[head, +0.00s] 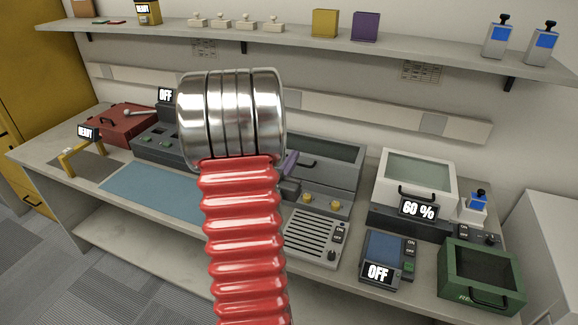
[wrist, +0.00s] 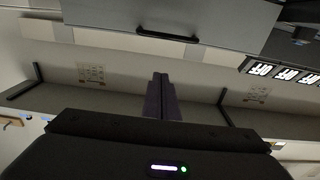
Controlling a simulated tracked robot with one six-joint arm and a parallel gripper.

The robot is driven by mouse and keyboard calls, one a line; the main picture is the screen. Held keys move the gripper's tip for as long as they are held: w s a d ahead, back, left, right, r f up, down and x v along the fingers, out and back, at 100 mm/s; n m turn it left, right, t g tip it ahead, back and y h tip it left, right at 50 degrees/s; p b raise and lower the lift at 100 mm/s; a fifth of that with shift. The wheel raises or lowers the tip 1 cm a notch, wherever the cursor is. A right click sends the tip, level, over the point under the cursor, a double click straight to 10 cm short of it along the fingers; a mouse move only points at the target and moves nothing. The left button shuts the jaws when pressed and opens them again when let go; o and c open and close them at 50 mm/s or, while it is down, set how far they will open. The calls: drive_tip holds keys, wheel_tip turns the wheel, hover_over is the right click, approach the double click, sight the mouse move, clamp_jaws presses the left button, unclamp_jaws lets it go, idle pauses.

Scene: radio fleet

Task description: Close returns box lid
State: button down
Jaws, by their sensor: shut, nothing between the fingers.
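The returns box is most likely the green box (head: 482,277) at the front right of the bench in the head view. Its front label is mostly cut off. It has a dark top inside a green frame and a handle at the front; I cannot tell whether its lid is up or down. My gripper (wrist: 160,97) is shut and empty in the wrist view, its two dark purple fingers side by side. In the head view my arm hides most of it, and it is well left of the green box. The green box is not recognisable in the wrist view.
A white box (head: 417,176) with a 60 % display stands behind a small blue-screened device (head: 383,250). A grey handled unit (head: 325,168) stands beside my arm. A blue mat (head: 150,190) lies at left. A shelf (head: 400,47) overhangs the bench.

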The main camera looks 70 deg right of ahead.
sight(306, 159)
drive_tip(key=d, duration=0.5)
drive_tip(key=shift+s+d+r, duration=0.1)
drive_tip(key=shift+s+d, duration=0.15)
drive_tip(key=f, duration=0.1)
drive_tip(key=a+f, duration=0.1)
drive_tip(key=f, duration=0.1)
drive_tip(key=shift+w+a+f, duration=0.1)
drive_tip(key=shift+a+f, duration=0.15)
drive_tip(key=shift+f, duration=0.15)
